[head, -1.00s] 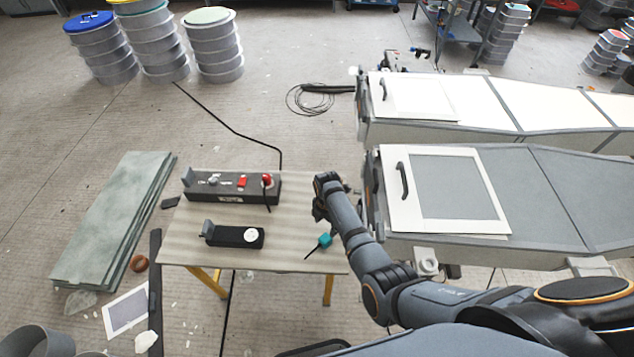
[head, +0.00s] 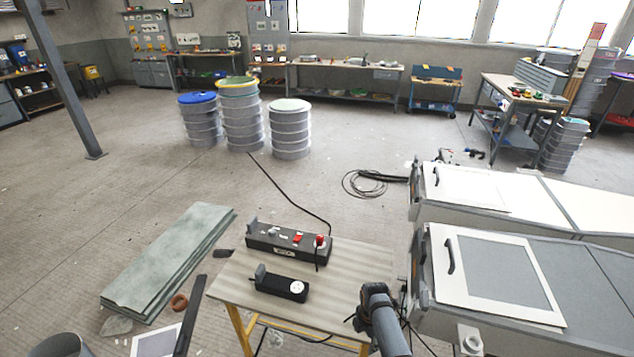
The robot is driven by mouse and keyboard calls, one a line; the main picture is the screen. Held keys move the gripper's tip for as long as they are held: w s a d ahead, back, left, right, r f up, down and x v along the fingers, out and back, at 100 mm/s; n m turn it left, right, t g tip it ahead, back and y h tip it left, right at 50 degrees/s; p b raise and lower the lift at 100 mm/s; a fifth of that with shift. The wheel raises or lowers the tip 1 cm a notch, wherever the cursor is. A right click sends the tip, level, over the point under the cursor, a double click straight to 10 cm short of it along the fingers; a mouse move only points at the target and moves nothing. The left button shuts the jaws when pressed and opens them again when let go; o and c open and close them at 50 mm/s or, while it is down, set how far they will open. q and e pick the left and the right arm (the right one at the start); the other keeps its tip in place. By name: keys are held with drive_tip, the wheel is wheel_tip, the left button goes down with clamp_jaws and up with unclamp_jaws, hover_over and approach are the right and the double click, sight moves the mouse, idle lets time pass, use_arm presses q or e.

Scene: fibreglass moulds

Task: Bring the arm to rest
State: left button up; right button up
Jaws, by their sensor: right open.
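My right arm comes in at the bottom edge, and its dark grey gripper (head: 374,291) is over or beside the front right part of the small wooden table (head: 335,262). The gripper is open and nothing shows held in it, though its fingers are seen mostly from behind. A thin dark tip beside it is all that shows of the small teal tool; the rest is hidden. My left gripper is out of view.
On the table stand a black switch box (head: 288,243) with a red plug and a smaller black charger-like block (head: 281,284). White-and-grey moulds (head: 500,277) are close on the right. Green sheets (head: 168,262) lie on the floor at left. Drum stacks (head: 241,115) stand behind.

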drive_tip(key=s+d+f+m+b, duration=0.25)
drive_tip(key=s+f+m, duration=0.25)
drive_tip(key=s+f, duration=0.45)
drive_tip(key=s+d+f+m+b, duration=0.25)
drive_tip(key=s+f+m, duration=0.4)
drive_tip(key=f, duration=0.55)
use_arm(q)
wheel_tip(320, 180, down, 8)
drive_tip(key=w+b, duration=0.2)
drive_tip(key=b, duration=0.1)
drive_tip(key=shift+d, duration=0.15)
use_arm(e)
drive_tip(key=s+d+f+m, duration=0.2)
drive_tip(key=s+f+m, duration=0.1)
drive_tip(key=s, duration=0.4)
drive_tip(key=s+d+f+m, duration=0.3)
drive_tip(key=s+f+m, duration=0.1)
drive_tip(key=s, duration=0.4)
drive_tip(key=s+d+f+m+t, duration=0.1)
drive_tip(key=s+d+f+m, duration=0.2)
drive_tip(key=s, duration=0.5)
drive_tip(key=shift+s+d+f+m+h, duration=0.15)
drive_tip(key=shift+d+f+m+h, duration=0.2)
drive_tip(key=shift+f+m, duration=0.3)
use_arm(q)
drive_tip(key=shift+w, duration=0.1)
